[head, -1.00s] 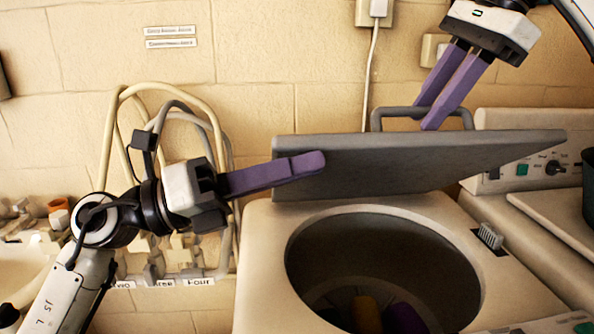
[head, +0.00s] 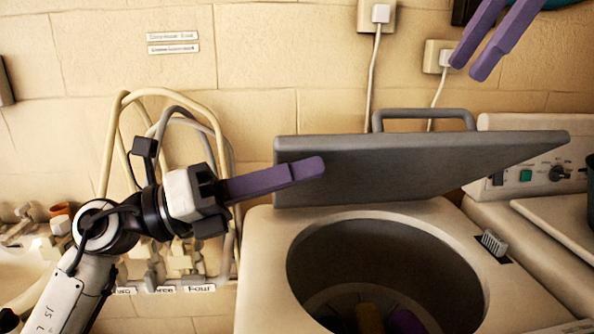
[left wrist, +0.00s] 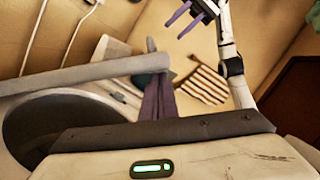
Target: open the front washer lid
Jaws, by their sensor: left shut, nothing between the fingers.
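The front washer lid (head: 400,168) is a dark grey panel with a bar handle (head: 425,113) at its back edge. It stands raised and tilted above the washer's round drum opening (head: 385,270), which is uncovered. My left gripper (head: 320,166) is shut and empty, its fingers overlapping the lid's left part; I cannot tell whether they touch it. In the left wrist view its purple fingers (left wrist: 160,98) show beside the lid's edge (left wrist: 85,74). My right gripper (head: 468,71) is open and empty at the upper right, above and clear of the lid; it also shows in the left wrist view (left wrist: 178,24).
Purple and yellow-brown items (head: 370,318) lie in the drum. A control panel (head: 530,174) stands behind on the right. Hoses (head: 122,125) and taps hang on the left wall. Outlets with cords (head: 438,57) are on the back wall.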

